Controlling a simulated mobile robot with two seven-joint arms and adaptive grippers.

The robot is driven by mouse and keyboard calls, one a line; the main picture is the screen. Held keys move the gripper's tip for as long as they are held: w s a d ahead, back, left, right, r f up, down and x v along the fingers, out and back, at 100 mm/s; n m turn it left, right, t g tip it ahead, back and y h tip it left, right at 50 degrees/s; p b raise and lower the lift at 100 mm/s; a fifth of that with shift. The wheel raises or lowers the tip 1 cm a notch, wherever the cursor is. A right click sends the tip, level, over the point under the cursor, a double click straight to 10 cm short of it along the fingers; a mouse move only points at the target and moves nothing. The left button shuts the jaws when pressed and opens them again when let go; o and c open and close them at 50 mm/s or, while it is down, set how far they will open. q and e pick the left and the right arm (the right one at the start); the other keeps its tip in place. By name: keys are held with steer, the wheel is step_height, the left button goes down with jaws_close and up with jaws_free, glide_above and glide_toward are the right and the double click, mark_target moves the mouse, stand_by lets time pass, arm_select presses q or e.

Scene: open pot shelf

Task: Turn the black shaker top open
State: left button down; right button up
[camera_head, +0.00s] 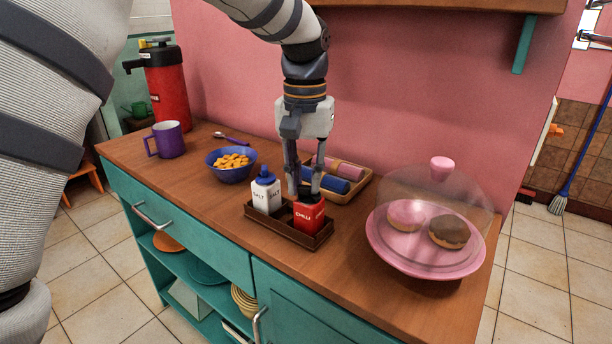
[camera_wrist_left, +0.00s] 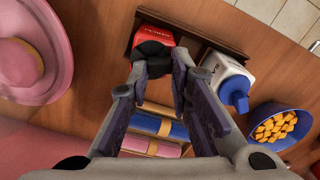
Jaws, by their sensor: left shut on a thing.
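The red shaker (camera_head: 308,216) with a black top (camera_head: 309,194) stands upright in the right part of a dark brown tray (camera_head: 274,228). My left gripper (camera_head: 305,188) points down from above, with its fingers shut on the black top. In the left wrist view the red shaker (camera_wrist_left: 153,34) shows its black top (camera_wrist_left: 154,50) between the fingertips of my left gripper (camera_wrist_left: 159,64). The fingers partly cover the top, and I cannot tell how far it is turned. My right gripper is not in view.
A white shaker with a blue top (camera_head: 266,191) stands beside the red one. A blue bowl (camera_head: 231,171) and purple mug (camera_head: 167,140) are left. Rolled cloths (camera_head: 325,181) lie in a tray behind. A covered pink stand (camera_head: 425,262) is right. The front counter is clear.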

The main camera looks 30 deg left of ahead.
mark_target(303, 185)
arm_select(q)
steer(key=shift+n, duration=0.6)
steer(key=shift+s+n, duration=0.25)
steer(key=shift+n, duration=1.55)
stand_by(0.4)
steer(key=c, duration=1.4)
jaws_free()
steer(key=shift+c, duration=0.2)
step_height(303, 185, up, 12)
